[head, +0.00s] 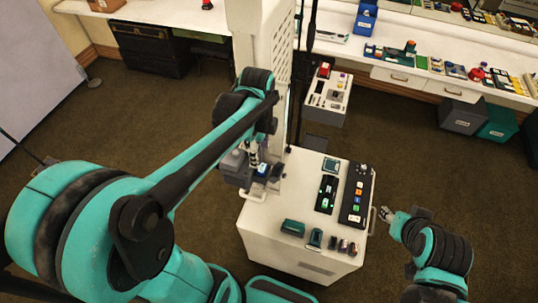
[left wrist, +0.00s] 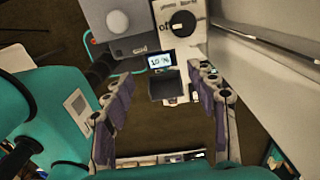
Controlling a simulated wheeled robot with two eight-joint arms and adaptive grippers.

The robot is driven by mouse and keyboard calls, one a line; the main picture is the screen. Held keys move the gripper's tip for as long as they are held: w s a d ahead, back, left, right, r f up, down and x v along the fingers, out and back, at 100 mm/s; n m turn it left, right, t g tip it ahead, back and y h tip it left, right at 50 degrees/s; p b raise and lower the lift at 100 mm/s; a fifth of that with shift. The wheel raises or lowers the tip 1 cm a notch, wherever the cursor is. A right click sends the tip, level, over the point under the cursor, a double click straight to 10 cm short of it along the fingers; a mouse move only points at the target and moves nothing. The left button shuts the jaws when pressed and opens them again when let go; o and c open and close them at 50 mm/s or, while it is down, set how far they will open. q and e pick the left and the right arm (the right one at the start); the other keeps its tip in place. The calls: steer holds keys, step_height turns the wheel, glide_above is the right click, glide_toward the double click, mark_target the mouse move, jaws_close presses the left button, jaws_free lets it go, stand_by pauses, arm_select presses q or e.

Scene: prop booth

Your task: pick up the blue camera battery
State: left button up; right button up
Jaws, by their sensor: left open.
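I cannot pick out the blue camera battery with certainty. A small bright blue patch (head: 262,170) shows beside my left gripper (head: 256,160) in the head view; it may be the lit screen (left wrist: 160,61) in the left wrist view. My left gripper (left wrist: 163,108) is open, its dark padded fingers apart. A dark, open-fronted block (left wrist: 168,85) under the screen shows beyond the gap; contact cannot be told. My right gripper (head: 387,213) is by the cart's right side, too small to judge.
The white cart (head: 262,232) carries a black strip with coloured items (head: 356,195), a black unit with green lights (head: 325,193), teal boxes (head: 293,228) and several small dark items. A white column (head: 262,70) stands behind my left gripper. Benches (head: 430,30) line the back.

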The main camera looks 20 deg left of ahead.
mark_target(262, 168)
arm_select(q)
steer(key=shift+s+d+f, duration=0.1)
steer(key=shift+s+f, duration=0.2)
steer(key=shift+f, duration=0.4)
steer(key=shift+s+f, duration=0.25)
steer(key=shift+f, duration=0.45)
steer(key=f, duration=0.2)
steer(key=w+f, duration=0.1)
steer(key=shift+w+d+f, duration=0.15)
steer(key=shift+f, duration=0.6)
steer(key=shift+s, duration=0.25)
arm_select(e)
steer(key=shift+s+r, duration=0.3)
steer(key=shift+s, duration=0.2)
arm_select(q)
steer(key=shift+w, duration=0.1)
steer(key=c, duration=1)
steer(key=shift+c, duration=1.4)
